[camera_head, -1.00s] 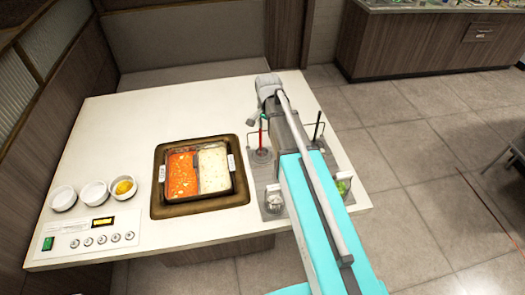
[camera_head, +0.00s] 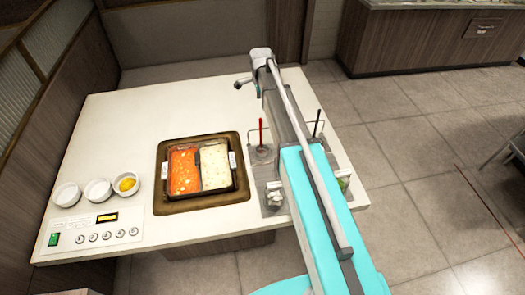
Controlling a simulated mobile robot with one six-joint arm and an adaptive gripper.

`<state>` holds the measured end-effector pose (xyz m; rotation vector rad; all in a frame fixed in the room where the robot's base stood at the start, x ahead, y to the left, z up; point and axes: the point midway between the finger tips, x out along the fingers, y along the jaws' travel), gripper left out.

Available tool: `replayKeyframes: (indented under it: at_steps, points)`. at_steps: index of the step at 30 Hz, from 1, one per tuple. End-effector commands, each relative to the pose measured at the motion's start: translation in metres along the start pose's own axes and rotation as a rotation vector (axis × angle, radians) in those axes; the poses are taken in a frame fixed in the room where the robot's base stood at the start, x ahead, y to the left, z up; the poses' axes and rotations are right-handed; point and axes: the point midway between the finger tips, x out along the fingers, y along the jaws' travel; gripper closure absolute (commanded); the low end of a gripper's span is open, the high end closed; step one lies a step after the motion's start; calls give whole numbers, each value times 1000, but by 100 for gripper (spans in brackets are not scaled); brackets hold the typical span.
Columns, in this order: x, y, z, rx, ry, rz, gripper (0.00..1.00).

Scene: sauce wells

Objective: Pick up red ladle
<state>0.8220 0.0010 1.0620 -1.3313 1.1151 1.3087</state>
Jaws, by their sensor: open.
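The red ladle shows as a thin red handle (camera_head: 261,131) standing upright in a grey metal holder (camera_head: 262,198) on the right part of the table; its lower end is too small to make out. My gripper (camera_head: 238,85) is at the far end of my arm, beyond the red handle and slightly left of it, apart from it. It is small in view, open, with nothing seen in it. My arm hides the middle of the holder.
A divided pot (camera_head: 170,194) of red and white sauce sits in the table left of the holder. A dark-handled utensil (camera_head: 317,122) stands right of my arm. Several small bowls (camera_head: 67,195) and a control panel (camera_head: 92,236) are at left. The table's back left (camera_head: 150,110) is clear.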

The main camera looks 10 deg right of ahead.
Motion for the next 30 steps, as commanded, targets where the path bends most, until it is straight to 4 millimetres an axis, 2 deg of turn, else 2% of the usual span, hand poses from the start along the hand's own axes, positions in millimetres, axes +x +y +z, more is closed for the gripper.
replayKeyframes:
  at_steps: [8,30]
  points:
    - [13,0,0,0,0,0,34]
    - [70,0,-2,1,0,0,34]
